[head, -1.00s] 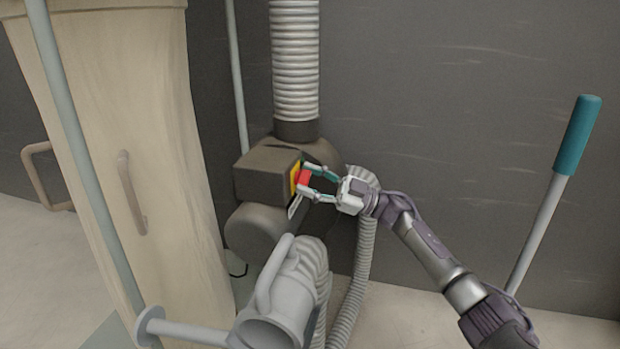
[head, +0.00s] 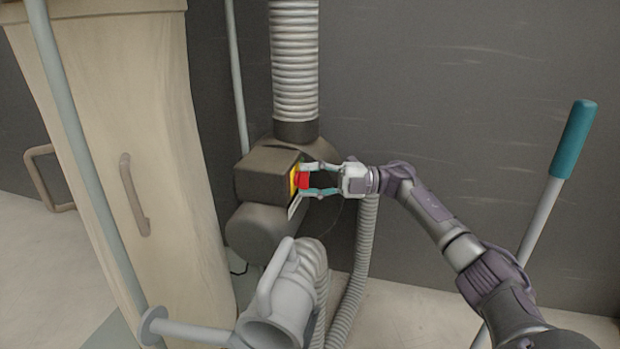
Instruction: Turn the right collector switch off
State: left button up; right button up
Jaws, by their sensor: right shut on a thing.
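The collector's dark switch box (head: 265,174) sits on the round dark blower housing, in the middle of the head view. On its right face is a yellow plate (head: 294,180) with a red switch knob (head: 303,181). My right gripper (head: 309,180) reaches in from the right and is shut on the red knob, one finger above it and one below. The fingers partly cover the knob, and its exact angle is hard to read. My left gripper is not in view.
A ribbed duct (head: 296,65) rises above the blower. A grey hose nozzle (head: 275,301) stands in front below. A beige collector bag (head: 130,130) with handles is at left. A teal-handled pole (head: 574,138) stands at right before the dark wall.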

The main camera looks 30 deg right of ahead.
jog(key=shift+n+h, duration=0.4)
jog(key=shift+n, duration=0.5)
jog(key=shift+g, duration=0.3)
jog(key=o, duration=1.2)
jog(key=shift+c, duration=0.2)
jog(key=v, duration=1.2)
jog(key=shift+s, duration=0.1)
